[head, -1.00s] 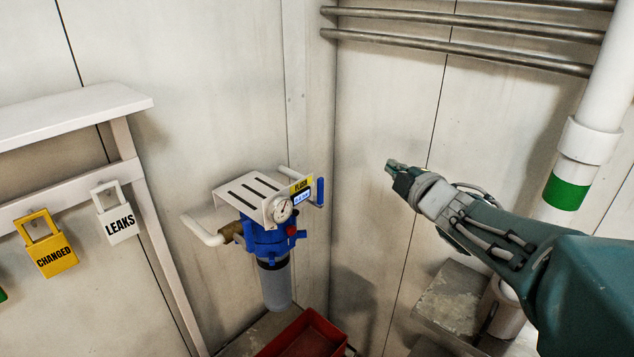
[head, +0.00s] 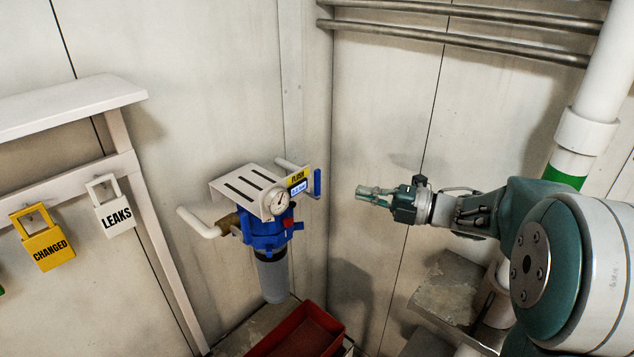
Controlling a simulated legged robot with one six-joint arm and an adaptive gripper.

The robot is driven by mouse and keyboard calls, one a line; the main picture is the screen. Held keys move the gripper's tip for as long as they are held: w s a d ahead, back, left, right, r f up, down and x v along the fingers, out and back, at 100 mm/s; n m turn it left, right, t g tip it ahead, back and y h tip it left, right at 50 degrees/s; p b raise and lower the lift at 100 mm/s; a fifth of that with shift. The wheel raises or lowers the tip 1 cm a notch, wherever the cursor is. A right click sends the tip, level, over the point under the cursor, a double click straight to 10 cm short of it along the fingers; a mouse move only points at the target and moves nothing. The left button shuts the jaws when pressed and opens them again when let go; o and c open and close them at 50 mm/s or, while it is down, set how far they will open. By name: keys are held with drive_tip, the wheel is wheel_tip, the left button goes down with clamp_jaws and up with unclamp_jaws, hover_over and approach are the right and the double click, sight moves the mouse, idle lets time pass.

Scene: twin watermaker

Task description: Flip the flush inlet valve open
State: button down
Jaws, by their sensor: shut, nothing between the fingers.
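The flush unit (head: 266,235) is a blue filter body with a grey bowl, mounted at the corner of the walls. A white bracket with slots covers its top, with a round gauge (head: 277,201) and a yellow "FLUSH" label (head: 297,177) on its front. A blue valve handle (head: 317,183) stands upright at the right of the label. My gripper (head: 362,191) is shut and empty, to the right of the blue handle at about its height in the picture. It points left towards the handle, with a visible gap between them.
A red tray (head: 298,332) lies below the filter. A white shelf frame (head: 75,105) at left carries a yellow "CHANGED" padlock (head: 45,247) and a white "LEAKS" padlock (head: 115,215). Metal pipes (head: 460,30) run along the upper right wall. A white vertical pipe (head: 597,110) stands at right.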

sight(318, 176)
drive_tip(key=shift+a, duration=0.1)
drive_tip(key=x, duration=1)
drive_tip(key=shift+w+d+m+t, duration=0.3)
drive_tip(key=shift+d+m, duration=0.05)
drive_tip(key=shift+m, duration=0.45)
drive_tip(key=shift+w+d+r+m+t+y, duration=0.1)
drive_tip(key=shift+w+d+m+t+y, duration=0.1)
drive_tip(key=shift+m, duration=0.4)
drive_tip(key=shift+w+d+m+t+y, duration=0.1)
drive_tip(key=shift+w+d+m+y, duration=0.1)
drive_tip(key=shift+m, duration=0.4)
drive_tip(key=w+d+m+t, duration=0.1)
drive_tip(key=m, duration=0.3)
drive_tip(key=f+m+t, duration=0.1)
drive_tip(key=m+t, duration=0.1)
drive_tip(key=m, duration=0.3)
drive_tip(key=w+d+f+m+t, duration=0.1)
drive_tip(key=m+t, duration=0.1)
drive_tip(key=m, duration=0.3)
drive_tip(key=shift+w+d+h, duration=0.3)
drive_tip(key=shift+w+d, duration=0.05)
drive_tip(key=shift+d, duration=0.05)
drive_tip(key=shift+f, duration=0.1)
